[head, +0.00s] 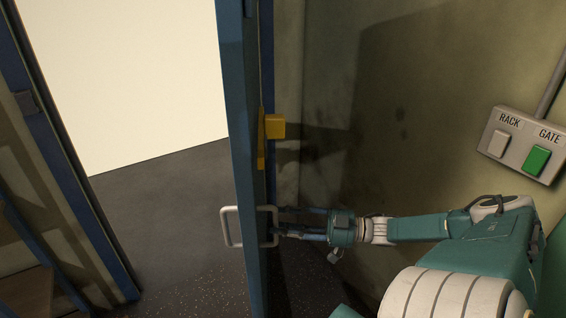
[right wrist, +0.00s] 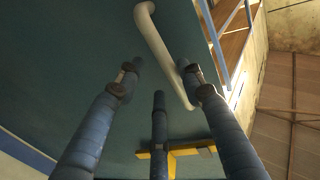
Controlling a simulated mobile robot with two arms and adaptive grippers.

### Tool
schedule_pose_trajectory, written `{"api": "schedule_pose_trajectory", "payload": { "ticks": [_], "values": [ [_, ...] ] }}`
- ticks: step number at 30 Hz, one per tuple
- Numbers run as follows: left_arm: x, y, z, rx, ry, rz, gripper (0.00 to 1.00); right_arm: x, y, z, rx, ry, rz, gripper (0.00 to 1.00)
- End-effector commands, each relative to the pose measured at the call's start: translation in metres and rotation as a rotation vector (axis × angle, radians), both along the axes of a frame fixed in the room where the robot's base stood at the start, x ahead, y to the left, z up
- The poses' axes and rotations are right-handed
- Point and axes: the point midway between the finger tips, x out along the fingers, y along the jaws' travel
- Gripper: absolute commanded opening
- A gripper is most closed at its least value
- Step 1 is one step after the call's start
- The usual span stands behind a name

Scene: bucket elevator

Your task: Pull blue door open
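The blue door (head: 241,110) shows nearly edge-on in the head view, standing open with a gap to its left. A pale handle (head: 228,228) shows on its left side, and part of a handle shows on its right side by my fingers. In the right wrist view the pale bar handle (right wrist: 163,50) crosses the door's dark face (right wrist: 80,50). My right gripper (head: 287,225) is at the door's right side; it also shows in the right wrist view (right wrist: 160,85), fingers spread around the handle's lower part. Contact is unclear. My left gripper is out of view.
A yellow latch piece (head: 273,127) sticks out from the door above the handle. A grey box with RACK and green GATE buttons (head: 537,160) is on the right wall. A blue frame post (head: 62,150) stands left. Dark floor (head: 165,205) lies clear between.

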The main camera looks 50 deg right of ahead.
Motion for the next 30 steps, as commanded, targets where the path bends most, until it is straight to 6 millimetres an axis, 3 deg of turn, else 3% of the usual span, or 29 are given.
{"api": "schedule_pose_trajectory", "payload": {
  "ticks": [10, 30],
  "values": [
    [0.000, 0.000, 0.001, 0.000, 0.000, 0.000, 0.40, -0.002, -0.005, 0.000, -0.001, 0.000, -0.003, 0.37],
    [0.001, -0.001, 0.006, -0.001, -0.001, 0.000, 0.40, -0.027, -0.046, 0.001, -0.002, -0.001, -0.007, 0.37]
  ]
}}
